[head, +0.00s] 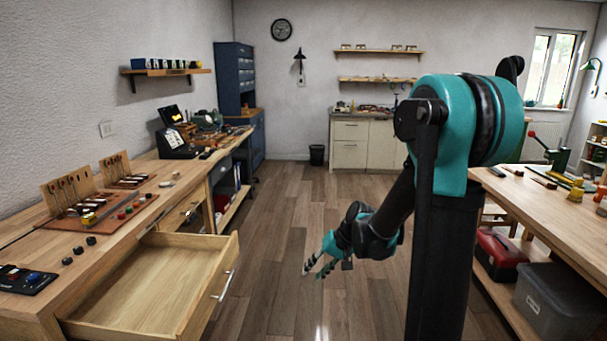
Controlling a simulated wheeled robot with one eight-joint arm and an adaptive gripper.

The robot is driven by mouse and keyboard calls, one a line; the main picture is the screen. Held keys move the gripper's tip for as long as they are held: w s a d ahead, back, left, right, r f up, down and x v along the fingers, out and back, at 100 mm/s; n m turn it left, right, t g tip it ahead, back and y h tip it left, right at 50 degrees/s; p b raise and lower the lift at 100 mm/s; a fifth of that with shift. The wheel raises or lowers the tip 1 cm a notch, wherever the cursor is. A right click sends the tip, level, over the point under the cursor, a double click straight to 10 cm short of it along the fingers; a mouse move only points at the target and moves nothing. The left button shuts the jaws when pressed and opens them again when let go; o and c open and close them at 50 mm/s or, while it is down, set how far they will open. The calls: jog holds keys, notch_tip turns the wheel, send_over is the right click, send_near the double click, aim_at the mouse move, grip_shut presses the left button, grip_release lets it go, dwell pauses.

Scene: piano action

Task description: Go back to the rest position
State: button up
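My gripper (315,270) hangs in front of my column in the head view, above the wooden floor and to the right of an open drawer (150,283). Its two fingers point down and to the left with a gap between them, and nothing shows between them. My arm is folded down from the teal shoulder at the right. The piano action model (88,205) stands on a red-brown board on the left bench, well apart from my gripper. The drawer looks empty where I see its floor.
The left bench (30,230) carries small dark knobs (78,250) and a black device (25,280). The right bench (560,215) has tools on top and a grey bin (555,300) below. The floor (285,215) between the benches is clear.

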jog(key=s+d+f+t+h, duration=0.2)
jog(key=s+d+h, duration=0.4)
jog(key=s+d, duration=0.9)
jog(key=shift+s+d, duration=0.2)
jog(key=shift+s, duration=1.05)
